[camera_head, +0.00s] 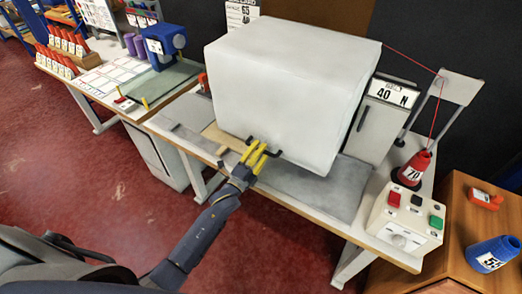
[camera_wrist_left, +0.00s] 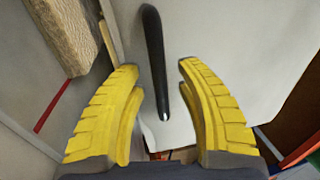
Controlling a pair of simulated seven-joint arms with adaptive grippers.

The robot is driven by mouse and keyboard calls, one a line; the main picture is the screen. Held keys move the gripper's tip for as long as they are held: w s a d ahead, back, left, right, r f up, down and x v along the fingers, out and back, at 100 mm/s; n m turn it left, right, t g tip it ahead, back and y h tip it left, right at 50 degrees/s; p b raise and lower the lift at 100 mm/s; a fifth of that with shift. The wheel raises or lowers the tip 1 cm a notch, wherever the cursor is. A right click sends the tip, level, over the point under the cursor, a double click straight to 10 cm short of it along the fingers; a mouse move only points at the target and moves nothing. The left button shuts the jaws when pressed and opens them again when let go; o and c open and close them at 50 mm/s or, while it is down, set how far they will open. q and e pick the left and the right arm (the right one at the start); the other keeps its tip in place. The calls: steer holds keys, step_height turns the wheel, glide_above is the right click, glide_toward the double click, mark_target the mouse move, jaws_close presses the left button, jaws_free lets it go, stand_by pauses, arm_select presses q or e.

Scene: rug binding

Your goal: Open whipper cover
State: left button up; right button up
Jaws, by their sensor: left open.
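The whipper cover (camera_head: 290,85) is a large pale grey box-shaped cover on the white worktable. A black bar handle (camera_head: 272,152) sits low on its front face. My left gripper (camera_head: 257,153) has yellow fingers and is at the handle. In the left wrist view my open left gripper (camera_wrist_left: 160,82) has one finger on each side of the black handle (camera_wrist_left: 155,55). Gaps show between both fingers and the handle, and the cover's pale face (camera_wrist_left: 225,40) lies behind. What is under the cover is hidden. My right gripper is not in view.
A control box (camera_head: 406,218) with coloured buttons and a red thread cone (camera_head: 413,168) stand on the table's right. A thread runs up from the cone to a grey stand (camera_head: 460,88). A wooden cabinet (camera_head: 480,225) holds a blue cone (camera_head: 492,254). Red floor is clear in front.

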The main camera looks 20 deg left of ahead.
arm_select(q)
steer(key=shift+c, duration=0.5)
jaws_close()
